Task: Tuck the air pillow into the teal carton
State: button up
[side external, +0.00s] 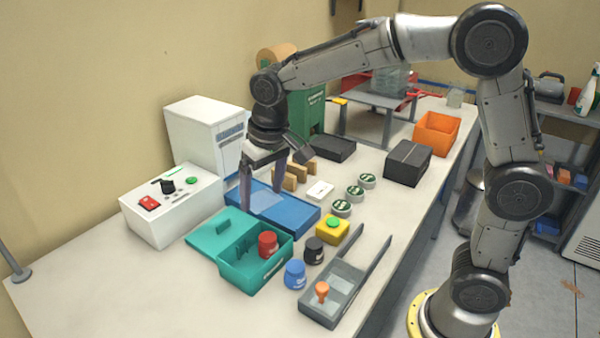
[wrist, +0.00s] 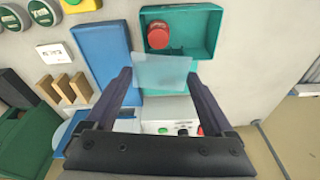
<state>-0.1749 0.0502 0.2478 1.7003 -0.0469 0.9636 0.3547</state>
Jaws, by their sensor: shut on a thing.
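My gripper (side external: 263,193) is shut on the air pillow (wrist: 160,72), a pale, see-through sheet that spans the gap between the two fingertips. My gripper also shows in the wrist view (wrist: 159,80). In the side view the pillow (side external: 267,203) hangs above the blue box, behind the teal carton. The teal carton (side external: 243,284) stands open, its lid (side external: 212,236) folded out to the left. A red-lidded jar (side external: 268,244) is inside it, towards the right. In the wrist view the carton (wrist: 205,52) is beyond the fingertips, and the pillow covers part of its lid.
A blue box (side external: 292,216) lies beside the carton. A blue jar (side external: 295,274), a black jar (side external: 314,250) and a yellow block with a green button (side external: 332,229) stand to the carton's right. A grey tray (side external: 340,285) is farther right. A white control box (side external: 172,208) stands behind left.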

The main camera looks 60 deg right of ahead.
jog(key=shift+n, duration=0.9)
jog(key=shift+s+a+f, duration=0.1)
jog(key=shift+a+f, duration=1)
jog(key=shift+f, duration=0.4)
jog(key=shift+s+a+f, duration=0.1)
jog(key=shift+a+f, duration=0.95)
jog(key=shift+f, duration=0.45)
jog(key=shift+a+f, duration=1.1)
jog(key=shift+f, duration=0.4)
jog(key=o, duration=1)
jog(key=shift+r, duration=0.1)
